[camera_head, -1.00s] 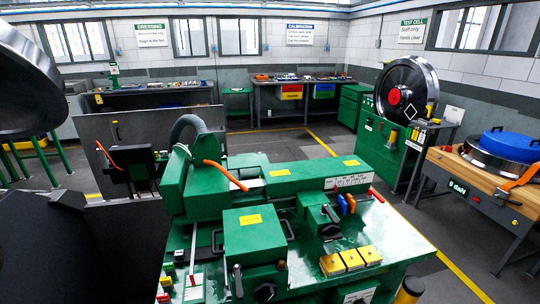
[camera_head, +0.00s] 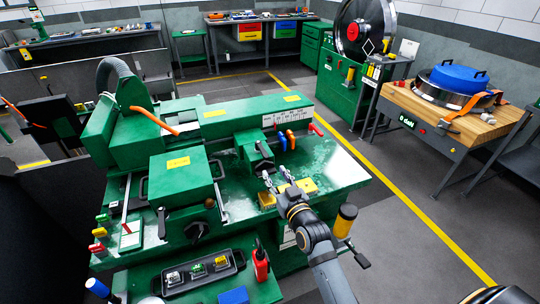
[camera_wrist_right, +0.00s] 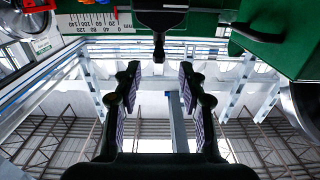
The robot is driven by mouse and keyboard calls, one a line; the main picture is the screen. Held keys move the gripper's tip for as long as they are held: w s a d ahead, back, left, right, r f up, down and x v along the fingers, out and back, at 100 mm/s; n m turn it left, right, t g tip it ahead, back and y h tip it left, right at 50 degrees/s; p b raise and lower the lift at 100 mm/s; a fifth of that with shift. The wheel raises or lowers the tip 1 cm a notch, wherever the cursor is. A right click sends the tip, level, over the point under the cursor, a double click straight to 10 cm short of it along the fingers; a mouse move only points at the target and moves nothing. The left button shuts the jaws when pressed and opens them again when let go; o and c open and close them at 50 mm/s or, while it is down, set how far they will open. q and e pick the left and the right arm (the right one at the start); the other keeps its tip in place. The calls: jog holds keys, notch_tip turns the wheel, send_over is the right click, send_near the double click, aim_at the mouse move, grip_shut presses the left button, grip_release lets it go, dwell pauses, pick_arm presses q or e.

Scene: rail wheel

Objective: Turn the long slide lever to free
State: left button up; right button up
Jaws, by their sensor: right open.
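The green machine (camera_head: 225,150) stands in the middle of the head view. A black-handled lever (camera_head: 263,150) sits on its right-hand block, below the scale (camera_head: 287,114). In the right wrist view a dark lever with a rounded end (camera_wrist_right: 158,50) hangs ahead, beyond the fingertips. I cannot tell for certain which lever is the long slide lever; its marking is not readable. My right gripper (camera_head: 276,182) is open and empty, just in front of the black-handled lever and over yellow blocks. Its spread fingers (camera_wrist_right: 160,75) show in the right wrist view. My left gripper is not in view.
An orange-handled lever (camera_head: 155,118) and blue and orange handles (camera_head: 287,140) are nearby. A black tray (camera_head: 198,272) and red bottle (camera_head: 261,262) are at the front. A wooden bench (camera_head: 455,118) stands at right. Grey floor (camera_head: 385,215) is clear beside the machine.

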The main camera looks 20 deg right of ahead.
aim_at(268, 158)
jog(key=w, duration=0.3)
jog(key=w+p, duration=0.1)
jog(key=w, duration=0.2)
jog(key=w+r+p, duration=0.1)
jog(key=w, duration=0.3)
jog(key=shift+a+r, duration=0.1)
jog(key=shift+a, duration=0.05)
jog(key=shift+w, duration=0.3)
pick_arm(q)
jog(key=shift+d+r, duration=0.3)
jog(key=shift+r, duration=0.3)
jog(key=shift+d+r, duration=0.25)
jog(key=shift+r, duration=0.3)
pick_arm(e)
grip_shut()
